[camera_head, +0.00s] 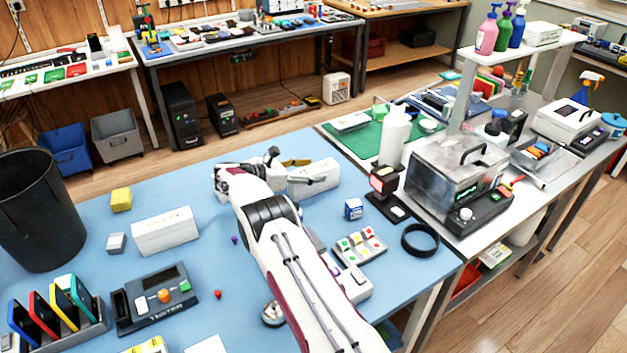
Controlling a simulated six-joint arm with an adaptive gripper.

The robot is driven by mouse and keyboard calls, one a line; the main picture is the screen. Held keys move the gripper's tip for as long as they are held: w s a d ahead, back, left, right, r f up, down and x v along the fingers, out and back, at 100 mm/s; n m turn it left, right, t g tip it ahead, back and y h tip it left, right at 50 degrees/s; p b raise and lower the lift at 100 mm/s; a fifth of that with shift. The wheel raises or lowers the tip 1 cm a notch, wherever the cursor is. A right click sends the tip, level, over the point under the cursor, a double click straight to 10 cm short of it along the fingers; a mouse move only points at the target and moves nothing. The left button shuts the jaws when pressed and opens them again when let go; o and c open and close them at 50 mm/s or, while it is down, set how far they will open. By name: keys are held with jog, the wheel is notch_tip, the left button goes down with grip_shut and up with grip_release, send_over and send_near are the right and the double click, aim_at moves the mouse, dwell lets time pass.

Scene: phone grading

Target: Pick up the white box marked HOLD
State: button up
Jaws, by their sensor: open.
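Two long white boxes lie on the blue table. One white box (165,232) is at the left, in the open, with faint small print along its top edge. The other white box (316,178) lies at the back, just right of my wrist, and its left end is partly covered by my arm. The lettering on both is too small to read, so I cannot tell which is marked HOLD. My gripper (274,158) is open near the left end of the back box, largely hidden by my own wrist. I cannot tell whether it touches the box.
A yellow cube (121,199) and a small grey-white cube (116,243) flank the left box. A tester (153,299) and a rack of coloured phones (62,318) stand at front left. A blue-white cube (353,209), button panel (360,246) and black ring (420,240) are at right.

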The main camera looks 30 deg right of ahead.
jog(key=shift+d+f, duration=0.2)
jog(key=shift+d, duration=0.35)
jog(key=shift+r, duration=0.1)
jog(key=c, duration=1.4)
